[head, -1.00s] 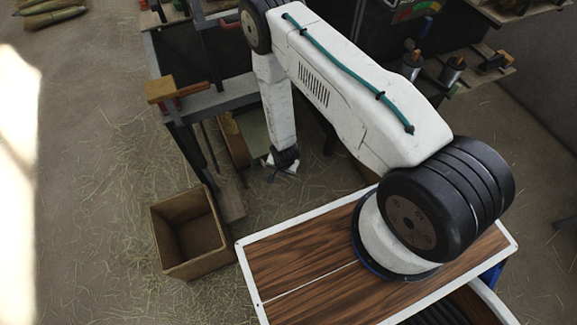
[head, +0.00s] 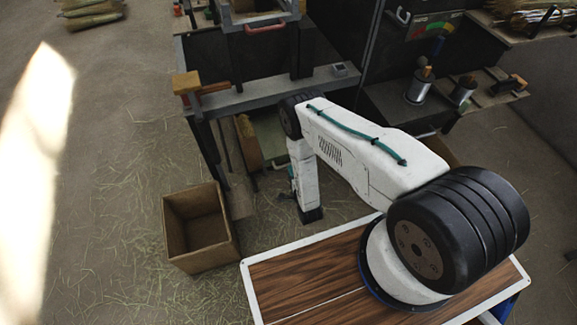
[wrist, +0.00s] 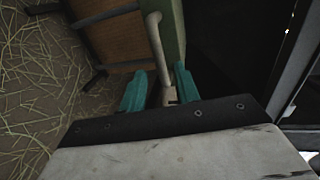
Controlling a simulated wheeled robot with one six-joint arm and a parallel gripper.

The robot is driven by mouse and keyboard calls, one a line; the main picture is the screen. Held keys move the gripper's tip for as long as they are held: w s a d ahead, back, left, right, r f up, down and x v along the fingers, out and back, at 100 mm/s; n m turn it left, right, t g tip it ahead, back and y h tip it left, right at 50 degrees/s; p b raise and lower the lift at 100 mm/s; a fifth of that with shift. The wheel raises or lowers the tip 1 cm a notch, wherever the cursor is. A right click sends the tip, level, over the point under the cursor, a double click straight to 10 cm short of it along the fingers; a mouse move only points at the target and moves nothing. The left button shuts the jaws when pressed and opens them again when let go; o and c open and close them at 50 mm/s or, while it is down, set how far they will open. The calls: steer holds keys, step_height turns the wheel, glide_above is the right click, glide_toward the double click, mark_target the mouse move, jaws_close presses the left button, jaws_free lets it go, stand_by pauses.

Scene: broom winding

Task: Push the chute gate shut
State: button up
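A pale bent handle (wrist: 156,40) stands in front of a green panel (wrist: 173,25) and a wooden board (wrist: 115,38) in the wrist view. These seem to be the green panel (head: 268,142) and board (head: 248,141) low under the bench in the head view. I cannot tell for sure which part is the chute gate. My gripper (wrist: 160,84) has its two teal fingers apart, with the lower end of the handle showing between them. I cannot tell whether either finger touches it. In the head view my gripper is mostly hidden behind my arm.
An open brown box (head: 200,225) stands on the straw-strewn floor left of my arm. A red handle (head: 265,28) sits higher up.

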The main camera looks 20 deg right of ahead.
steer(key=x, duration=0.6)
